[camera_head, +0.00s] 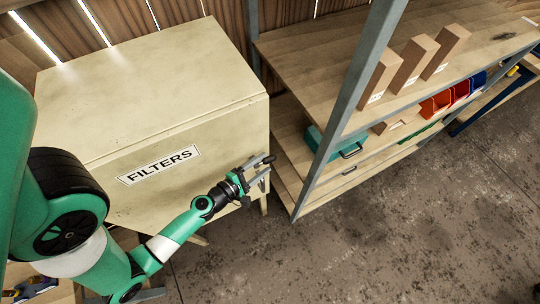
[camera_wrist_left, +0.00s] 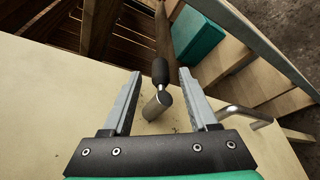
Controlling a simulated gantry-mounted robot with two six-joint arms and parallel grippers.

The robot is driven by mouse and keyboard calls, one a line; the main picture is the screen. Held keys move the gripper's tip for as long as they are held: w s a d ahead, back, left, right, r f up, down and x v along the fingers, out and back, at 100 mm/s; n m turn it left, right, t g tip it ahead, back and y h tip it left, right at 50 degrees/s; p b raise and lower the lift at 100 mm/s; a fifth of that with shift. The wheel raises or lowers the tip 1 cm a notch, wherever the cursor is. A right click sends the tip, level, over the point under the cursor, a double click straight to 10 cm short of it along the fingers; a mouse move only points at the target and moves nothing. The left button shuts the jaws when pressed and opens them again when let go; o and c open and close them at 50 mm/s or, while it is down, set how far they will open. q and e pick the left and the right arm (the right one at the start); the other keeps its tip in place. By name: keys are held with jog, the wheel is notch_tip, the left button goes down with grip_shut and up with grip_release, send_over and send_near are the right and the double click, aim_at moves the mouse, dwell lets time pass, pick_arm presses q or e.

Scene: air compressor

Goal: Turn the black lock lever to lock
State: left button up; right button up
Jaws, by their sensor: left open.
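The lock lever, with a black grip (camera_wrist_left: 160,72) on a short metal stem, stands out from the cream face of the cabinet in the left wrist view. My left gripper (camera_head: 262,168) is open at the right end of the cabinet front in the head view. In the wrist view its two grey fingers lie on either side of the lever, with visible gaps, and neither finger is seen touching it. In the head view the lever is hard to tell apart from the gripper. My right gripper is not in view.
The cream cabinet (camera_head: 190,115) bears a FILTERS label (camera_head: 159,165). A bent metal handle (camera_wrist_left: 245,114) sits right of the lever in the wrist view. A wooden shelf unit (camera_head: 335,62) with a teal case (camera_head: 338,143) stands close to the right. The floor in front is clear.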

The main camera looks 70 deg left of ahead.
aim_at(264, 163)
pick_arm(q)
jog(key=x, duration=0.4)
grip_shut()
dwell(1.4)
